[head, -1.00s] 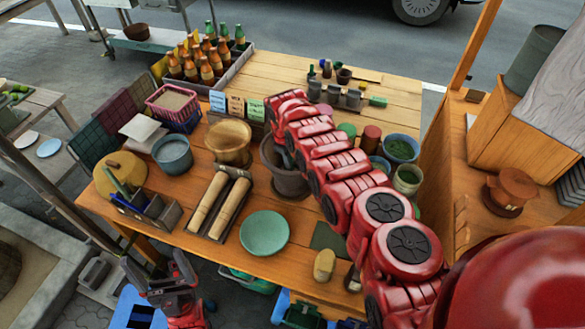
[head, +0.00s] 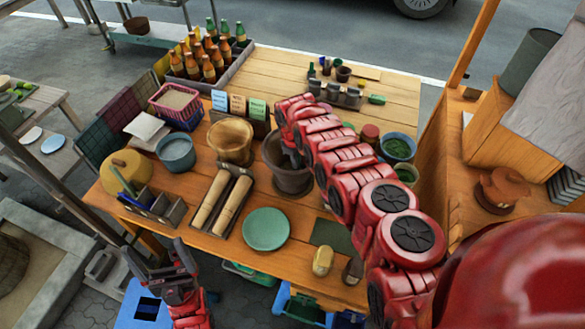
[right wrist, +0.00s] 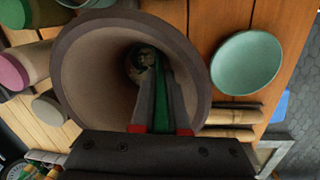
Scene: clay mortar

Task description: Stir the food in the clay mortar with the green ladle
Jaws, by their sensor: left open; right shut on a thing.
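The clay mortar (head: 290,179) stands near the middle of the wooden table. In the right wrist view its round mouth (right wrist: 80,75) opens toward the camera. The green ladle (right wrist: 161,95) reaches down into the mortar, its handle between the fingers of my right gripper (right wrist: 160,131). The gripper is shut on it at the mortar's mouth. Something pale and small shows at the dark bottom by the ladle's end; I cannot make out the food. In the head view, my right arm partly covers the mortar. My left gripper (head: 152,258) is open and empty, off the table's front edge.
A teal plate (head: 266,229) lies in front of the mortar. A tray with two rolling-pin-like rods (head: 230,206) and a wooden bowl (head: 230,140) stand left. Several cups and bowls, including one with greens (head: 398,149), stand right.

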